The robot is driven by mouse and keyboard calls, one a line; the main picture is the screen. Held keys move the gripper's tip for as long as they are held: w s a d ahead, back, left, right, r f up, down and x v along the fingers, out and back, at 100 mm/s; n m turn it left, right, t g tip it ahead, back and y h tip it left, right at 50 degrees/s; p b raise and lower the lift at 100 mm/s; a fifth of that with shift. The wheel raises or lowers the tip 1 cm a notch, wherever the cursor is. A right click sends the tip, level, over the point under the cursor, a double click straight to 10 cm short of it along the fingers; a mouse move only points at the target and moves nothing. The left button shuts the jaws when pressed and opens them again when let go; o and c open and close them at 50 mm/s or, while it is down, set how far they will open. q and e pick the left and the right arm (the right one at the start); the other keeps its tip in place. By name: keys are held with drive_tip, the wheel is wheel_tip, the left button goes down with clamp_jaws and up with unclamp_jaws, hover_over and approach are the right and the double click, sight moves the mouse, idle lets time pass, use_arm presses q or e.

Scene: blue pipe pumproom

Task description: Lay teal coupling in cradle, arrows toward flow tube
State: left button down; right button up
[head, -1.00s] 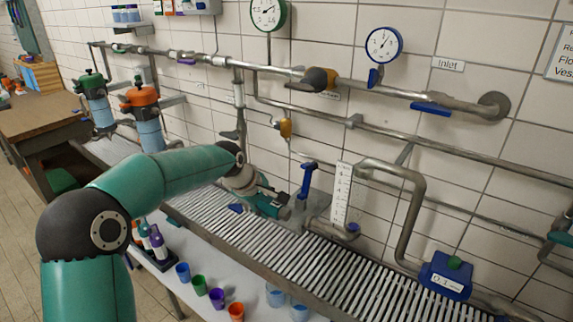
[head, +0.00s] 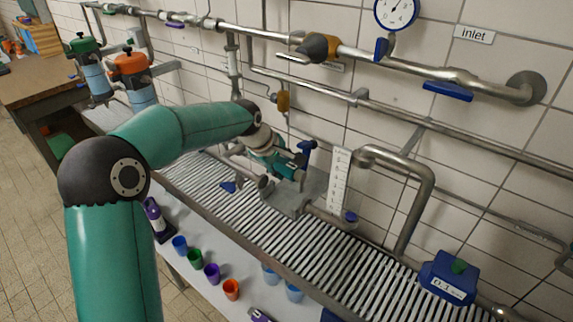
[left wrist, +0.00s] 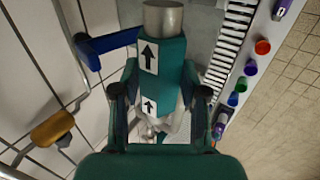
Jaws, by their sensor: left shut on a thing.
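My left gripper (head: 280,160) is shut on the teal coupling (left wrist: 163,75), which sits between its two fingers in the left wrist view. The coupling has a metal end (left wrist: 163,18) and white labels whose black arrows point up the picture, toward that end. That is the flow tube's side in the head view. In the head view the coupling (head: 291,168) is small and partly covered by the gripper, above or near a grey plate (head: 313,187), apparently the cradle's. I cannot tell whether they touch. The flow tube with white scale (head: 339,180) stands to the right. My right gripper is not in view.
A blue handle (head: 306,149) stands close beside the gripper and also shows in the left wrist view (left wrist: 105,43). A pipe stub (head: 258,180) lies left of the plate. Bent pipe (head: 425,190) and a blue box (head: 448,277) are at right. Several cups line the front bench.

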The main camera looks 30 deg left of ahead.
use_arm(q)
wheel_tip(320, 180, down, 9)
drive_tip(key=b, duration=0.7)
drive_tip(key=shift+f, duration=0.2)
drive_tip(key=shift+s+a, duration=0.1)
idle(0.3)
drive_tip(key=c, duration=0.5)
unclamp_jaws()
drive_tip(key=shift+a, duration=0.15)
drive_tip(key=shift+c, duration=0.2)
drive_tip(key=shift+f, duration=0.1)
